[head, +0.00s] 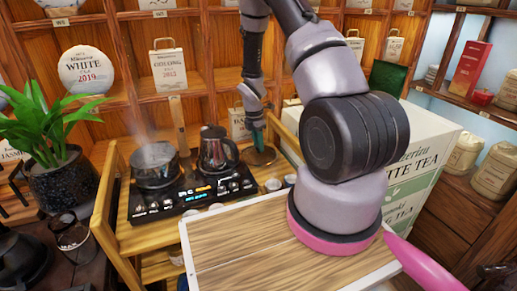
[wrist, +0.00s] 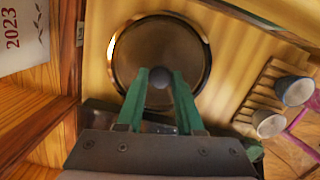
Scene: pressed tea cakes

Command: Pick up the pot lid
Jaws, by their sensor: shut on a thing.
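The pot lid (wrist: 160,45) is a round brownish disc with a shiny rim and a round grey knob. In the wrist view it is below my gripper (wrist: 160,78), whose green fingers are shut on the knob. In the head view the lid (head: 260,156) is at the right of the wooden stand, beside the kettle, with my gripper (head: 258,138) just above it. I cannot tell whether the lid touches the wood. The steaming pot (head: 155,166) stands without a cover on the left of the black cooker (head: 190,195).
A dark kettle (head: 214,150) stands on the cooker's right side, close to the lid. Small cups (wrist: 270,123) sit on a slatted rack near the lid. A potted plant (head: 62,160) is at the left. Shelves of tea packages rise behind; a bare wooden board (head: 240,245) lies in front.

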